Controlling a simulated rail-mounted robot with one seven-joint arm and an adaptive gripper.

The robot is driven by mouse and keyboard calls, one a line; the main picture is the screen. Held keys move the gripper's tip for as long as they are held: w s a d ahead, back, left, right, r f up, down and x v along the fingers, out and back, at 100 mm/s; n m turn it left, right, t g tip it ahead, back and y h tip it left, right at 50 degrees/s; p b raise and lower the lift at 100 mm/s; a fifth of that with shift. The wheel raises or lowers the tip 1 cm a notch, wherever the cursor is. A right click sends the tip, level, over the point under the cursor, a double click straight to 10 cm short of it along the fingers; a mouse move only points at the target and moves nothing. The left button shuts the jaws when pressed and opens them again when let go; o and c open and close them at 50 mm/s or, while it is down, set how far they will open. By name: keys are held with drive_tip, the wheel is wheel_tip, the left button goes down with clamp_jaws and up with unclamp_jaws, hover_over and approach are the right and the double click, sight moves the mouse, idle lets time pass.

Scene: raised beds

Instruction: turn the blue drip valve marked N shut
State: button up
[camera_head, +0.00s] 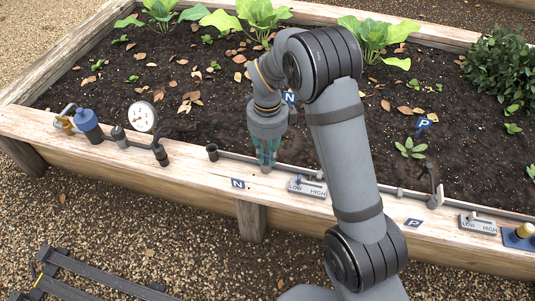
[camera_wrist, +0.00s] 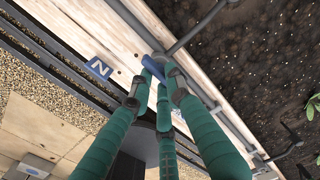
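My gripper (camera_head: 266,165) points down at the bed's front plank, just right of the blue N label (camera_head: 238,183). In the wrist view, its green fingers (camera_wrist: 157,77) reach toward a small blue valve handle (camera_wrist: 152,68). The handle shows between the fingertips, next to the N label (camera_wrist: 100,68) and close to the dark drip pipe (camera_wrist: 197,28). I cannot tell whether the fingers grip it or only stand around it. In the head view my gripper hides the handle. A LOW–HIGH plate (camera_head: 308,188) lies just right of my gripper.
On the plank's left stand a blue cylinder (camera_head: 87,121) and a round gauge (camera_head: 142,116). On the right are a P label (camera_head: 413,222), another LOW–HIGH plate (camera_head: 478,225) and a blue-based fitting (camera_head: 518,237). Planted soil (camera_head: 205,120) lies behind; gravel (camera_head: 180,230) lies in front.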

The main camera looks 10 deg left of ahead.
sight(268, 156)
drive_tip(key=o, duration=0.3)
drive_tip(key=shift+o, duration=0.2)
wheel_tip(268, 156, up, 12)
idle(0.5)
idle(0.3)
wheel_tip(268, 156, down, 12)
idle(0.5)
idle(0.3)
